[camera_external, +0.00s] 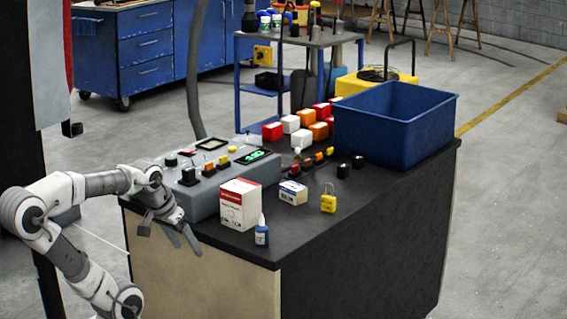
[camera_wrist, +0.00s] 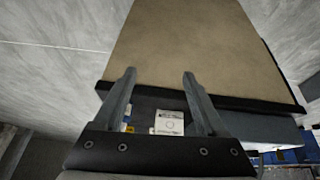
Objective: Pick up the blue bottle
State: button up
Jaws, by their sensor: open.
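The blue bottle (camera_external: 262,236), small with a pale tip, stands upright near the front edge of the black-topped bench (camera_external: 300,238) in the external view. It stands just in front of a white and red box (camera_external: 240,206). My gripper (camera_external: 168,234) is open and empty, to the left of the bottle, beside the bench's left edge and clear of the bottle. In the wrist view my open fingers (camera_wrist: 159,74) lie against the bench's beige side (camera_wrist: 185,45). I cannot make out the bottle there; a white box (camera_wrist: 169,122) shows between the fingers.
A grey control box (camera_external: 220,183) stands close to my gripper. A small white and blue box (camera_external: 293,192) and a yellow padlock (camera_external: 328,201) stand right of the bottle. A blue bin (camera_external: 390,125) and several coloured blocks fill the back. The bench's front right is bare.

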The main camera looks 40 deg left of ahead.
jog(key=w+d+r+n+g+h+p, duration=0.1)
jog(key=w+r+n+g+h+p, duration=0.2)
jog(key=w+n+h+p, duration=0.95)
jog(key=n+t+y+p, duration=0.2)
jog(key=n+t+p, duration=0.4)
jog(key=n, duration=0.6)
send_near(273, 245)
jog(key=d, duration=0.1)
jog(key=w+d+p, duration=0.1)
jog(key=w+d+r, duration=0.1)
jog(key=shift+g+h, duration=0.25)
jog(key=shift+g, duration=0.05)
jog(key=shift+x, duration=3.15)
jog(key=shift+w+a+r, duration=0.1)
grip_shut()
